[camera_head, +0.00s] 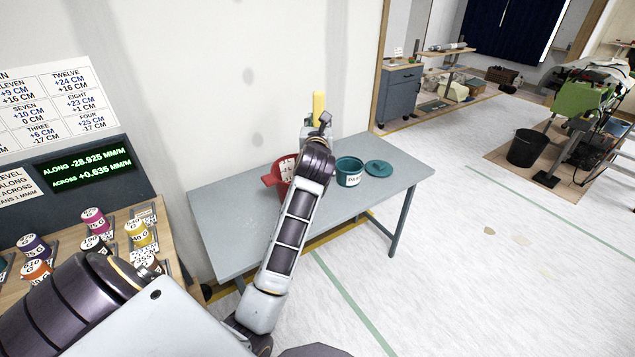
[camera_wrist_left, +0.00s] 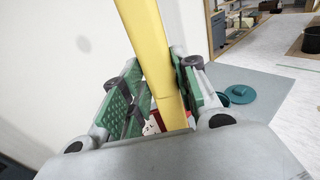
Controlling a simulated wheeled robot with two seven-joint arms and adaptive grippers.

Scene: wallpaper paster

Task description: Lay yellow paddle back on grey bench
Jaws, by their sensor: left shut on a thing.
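The yellow paddle (camera_head: 319,106) stands upright above the back of the grey bench (camera_head: 225,216), in front of the wall. My left gripper (camera_head: 318,126) is shut on it, though the arm hides most of the fingers in the head view. In the left wrist view, the yellow paddle (camera_wrist_left: 152,55) rises between the green-padded fingers of my left gripper (camera_wrist_left: 160,88). Its lower part passes down behind the gripper body and is hidden there. My right gripper is not in view.
A red pot (camera_head: 272,179) stands on the bench, partly behind my arm. A teal paste pot (camera_head: 349,172) and its teal lid (camera_head: 379,168) are to the right. The bench's left part is bare. A wooden table with several labelled weights (camera_head: 93,220) is at the left.

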